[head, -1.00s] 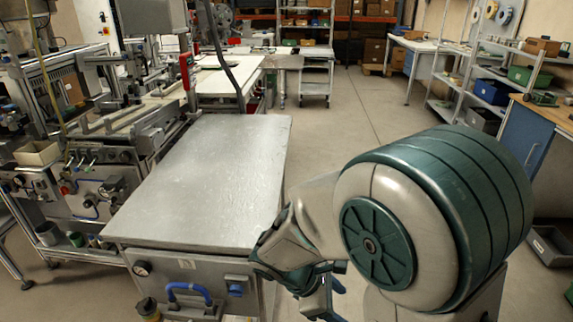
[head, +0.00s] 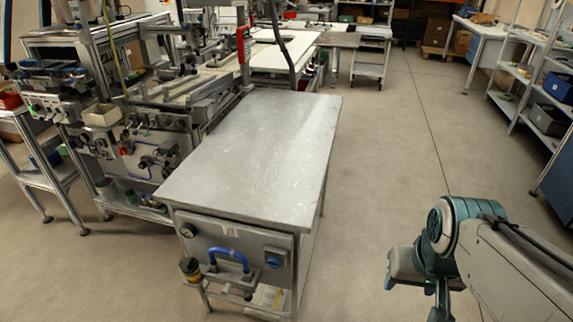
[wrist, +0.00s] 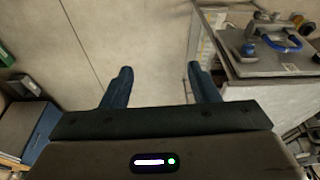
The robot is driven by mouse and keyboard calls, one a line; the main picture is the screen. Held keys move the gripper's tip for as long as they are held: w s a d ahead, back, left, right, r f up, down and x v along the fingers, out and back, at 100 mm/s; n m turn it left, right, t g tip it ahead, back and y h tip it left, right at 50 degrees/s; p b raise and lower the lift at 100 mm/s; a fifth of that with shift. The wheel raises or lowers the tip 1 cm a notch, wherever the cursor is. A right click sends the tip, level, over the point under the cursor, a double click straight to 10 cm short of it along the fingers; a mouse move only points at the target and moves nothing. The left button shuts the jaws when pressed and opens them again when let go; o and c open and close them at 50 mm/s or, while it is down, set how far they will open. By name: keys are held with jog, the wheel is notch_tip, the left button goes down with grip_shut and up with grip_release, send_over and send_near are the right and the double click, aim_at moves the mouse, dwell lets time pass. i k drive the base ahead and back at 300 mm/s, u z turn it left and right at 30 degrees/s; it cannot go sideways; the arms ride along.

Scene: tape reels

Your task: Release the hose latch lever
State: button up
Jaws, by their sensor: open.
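A blue curved hose (head: 230,256) shows on the front panel (head: 222,244) of the metal-topped bench, among metal fittings. I cannot make out for certain which part is the latch lever. The hose and fittings also show at the upper right of the wrist view (wrist: 285,46), with a blue knob (wrist: 248,48) beside them. My gripper (wrist: 162,80) is open and empty, with bare floor between its fingers. It is off to one side of the panel, touching nothing. In the head view my arm is at the lower right, and the fingertips are not clearly seen.
The bench's metal top (head: 260,150) is clear. A gauge (head: 187,230) and a blue switch (head: 272,262) are on its panel; a yellow-and-black cup (head: 190,268) sits by the left corner. Machinery stands left. The floor (head: 400,150) to the right is free.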

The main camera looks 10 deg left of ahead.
aim_at(248, 296)
jog(key=u, duration=1.3)
jog(key=k, duration=1.45)
jog(key=u, duration=0.35)
jog(key=i, duration=1.75)
jog(key=z, duration=0.6)
